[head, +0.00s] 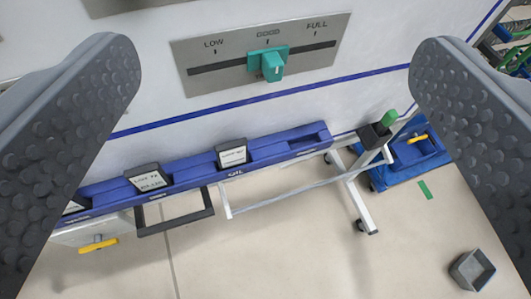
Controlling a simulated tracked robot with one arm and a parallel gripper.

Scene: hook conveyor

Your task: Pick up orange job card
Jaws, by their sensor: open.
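I see no orange job card in the head view. My gripper (277,55) is open and empty, with one grey studded finger at each side of the picture. Between and below the fingers is a long blue rack (285,148) with recesses along its top. Dark-framed cards with white faces stand in it: one (232,155) near the middle and another (149,181) further left. A third at the left is partly hidden by my left finger. Their small print is hard to read.
A wall panel (220,70) marked LOW, GOOD and FULL carries a teal slider (271,65). A black cup (374,136) with a green item stands right of the rack. A blue tray (395,172) and a grey box (471,270) are on the floor.

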